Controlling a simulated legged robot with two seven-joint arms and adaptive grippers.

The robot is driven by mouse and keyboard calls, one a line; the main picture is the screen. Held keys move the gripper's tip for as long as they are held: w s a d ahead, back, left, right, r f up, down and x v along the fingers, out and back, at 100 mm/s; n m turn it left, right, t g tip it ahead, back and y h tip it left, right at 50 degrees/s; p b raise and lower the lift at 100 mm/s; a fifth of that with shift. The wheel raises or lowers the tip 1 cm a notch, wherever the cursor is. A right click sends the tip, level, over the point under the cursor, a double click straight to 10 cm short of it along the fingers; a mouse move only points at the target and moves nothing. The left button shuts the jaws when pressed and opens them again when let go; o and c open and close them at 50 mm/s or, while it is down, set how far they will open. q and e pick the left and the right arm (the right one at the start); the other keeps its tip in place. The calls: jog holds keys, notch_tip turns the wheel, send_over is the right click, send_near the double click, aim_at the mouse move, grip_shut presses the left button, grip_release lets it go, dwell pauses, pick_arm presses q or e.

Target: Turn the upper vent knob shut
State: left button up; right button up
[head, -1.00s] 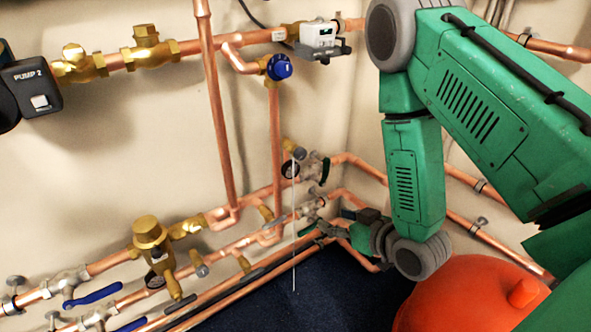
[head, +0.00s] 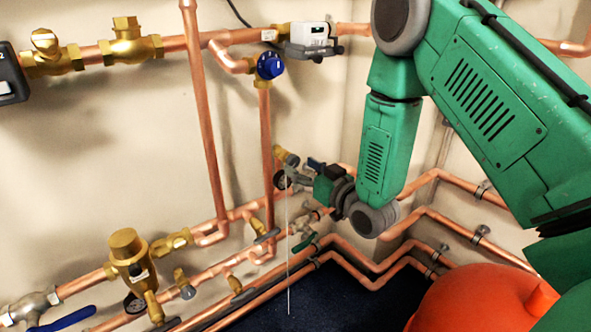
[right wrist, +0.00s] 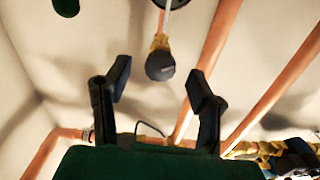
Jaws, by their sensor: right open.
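The upper vent knob (head: 291,160) is a small dark grey cap on a brass fitting on the copper pipework, right of the middle in the head view. A thin pale vertical line, like a stream, runs down below it. My right gripper (head: 289,175) is just at the knob and partly overlaps the fittings there. In the right wrist view the knob (right wrist: 160,67) lies ahead, centred between the two open dark fingers (right wrist: 160,84). Neither finger visibly touches it. My left gripper is not in view.
A blue-capped valve (head: 270,66) sits above on a vertical copper pipe (head: 265,130). A lower grey knob (head: 187,291) stands near a brass valve (head: 127,245). Copper pipes run along the wall corner. A red-orange rounded object (head: 465,300) is at the lower right.

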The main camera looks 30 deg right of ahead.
jog(key=shift+w+a, duration=0.1)
jog(key=shift+w, duration=1.2)
grip_shut()
jog(key=c, duration=1.1)
grip_release()
